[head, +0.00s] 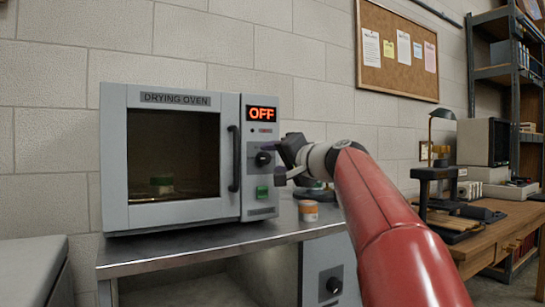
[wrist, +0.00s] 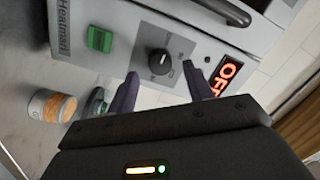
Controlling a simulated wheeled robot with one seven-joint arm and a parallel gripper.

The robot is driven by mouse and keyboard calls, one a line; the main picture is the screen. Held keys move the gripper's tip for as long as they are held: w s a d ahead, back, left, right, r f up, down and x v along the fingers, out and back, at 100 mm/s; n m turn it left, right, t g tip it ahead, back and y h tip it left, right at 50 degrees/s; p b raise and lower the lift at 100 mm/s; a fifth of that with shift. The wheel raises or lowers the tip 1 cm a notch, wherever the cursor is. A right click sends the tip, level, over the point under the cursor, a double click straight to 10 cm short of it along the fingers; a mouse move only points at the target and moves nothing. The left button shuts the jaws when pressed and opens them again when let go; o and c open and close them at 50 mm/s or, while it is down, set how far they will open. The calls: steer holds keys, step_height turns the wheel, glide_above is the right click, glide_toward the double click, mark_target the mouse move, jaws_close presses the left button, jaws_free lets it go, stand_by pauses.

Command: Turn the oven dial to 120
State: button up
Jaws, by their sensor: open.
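The drying oven (head: 118,160) stands on a metal bench, its door closed and its red display (head: 262,114) reading OFF. The oven dial (head: 263,159) is a round black knob below the display. In the wrist view the dial (wrist: 160,62) shows a pale pointer mark; its scale is too small to read. My gripper (head: 284,162) is just in front of the control panel, to the right of the dial. In the wrist view my gripper (wrist: 160,80) is open, with its fingertips on either side of the dial; I cannot tell whether they touch it.
A green switch (head: 262,192) sits below the dial. A small orange-labelled jar (head: 308,210) stands on the metal bench (head: 170,255) right of the oven. A wooden table (head: 490,225) with equipment stands at right.

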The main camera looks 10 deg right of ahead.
mark_target(264, 158)
steer(key=shift+x, duration=1.2)
steer(key=c, duration=1)
steer(key=shift+o, duration=0.2)
